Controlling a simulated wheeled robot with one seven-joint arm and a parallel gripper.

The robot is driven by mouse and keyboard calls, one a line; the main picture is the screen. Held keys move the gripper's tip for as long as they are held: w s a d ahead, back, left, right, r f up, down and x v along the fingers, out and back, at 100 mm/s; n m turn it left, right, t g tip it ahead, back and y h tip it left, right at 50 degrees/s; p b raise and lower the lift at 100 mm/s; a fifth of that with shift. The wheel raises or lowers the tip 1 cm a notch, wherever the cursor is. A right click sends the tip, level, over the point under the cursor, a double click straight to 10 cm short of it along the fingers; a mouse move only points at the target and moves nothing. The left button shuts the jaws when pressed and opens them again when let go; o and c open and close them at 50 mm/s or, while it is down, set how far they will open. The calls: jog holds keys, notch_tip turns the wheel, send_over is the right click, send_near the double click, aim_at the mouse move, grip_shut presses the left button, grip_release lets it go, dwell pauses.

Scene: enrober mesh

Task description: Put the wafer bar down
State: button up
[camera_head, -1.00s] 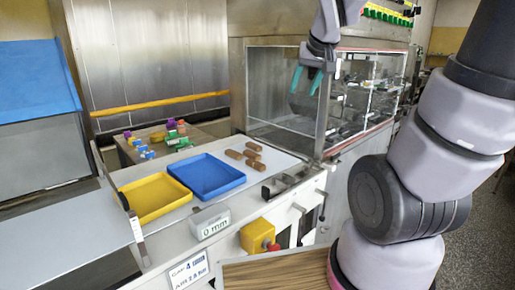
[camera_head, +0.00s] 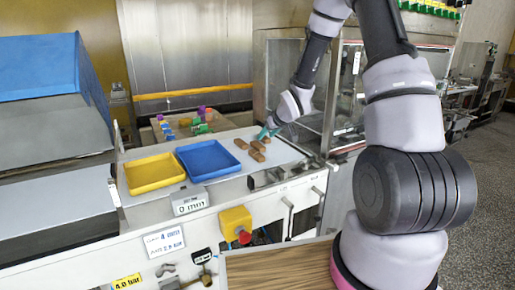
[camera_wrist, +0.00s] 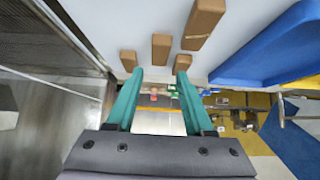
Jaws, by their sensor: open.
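Several brown wafer bars lie on the white surface, seen in the head view (camera_head: 256,155) and closer in the wrist view. There, one bar (camera_wrist: 203,22) is at the top, one (camera_wrist: 160,48) in the middle, and two shorter-looking ones, left (camera_wrist: 128,60) and right (camera_wrist: 182,63), appear by the fingertips. My gripper (camera_wrist: 160,72) has two teal fingers spread apart with nothing seen between them. In the head view my gripper (camera_head: 268,132) is low at the far side of the bars. Whether a fingertip touches a bar cannot be told.
A blue tray (camera_head: 207,175) and a yellow tray (camera_head: 153,186) stand left of the bars. A grey box reading 0 mm (camera_head: 189,202) and a yellow box with a red button (camera_head: 237,222) are in front. Clear-panelled machinery (camera_head: 350,95) stands to the right.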

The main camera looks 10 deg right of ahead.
aim_at(258, 144)
jog(key=x, duration=0.9)
jog(key=shift+w, duration=0.1)
jog(key=shift+r, duration=0.1)
jog(key=c, duration=0.8)
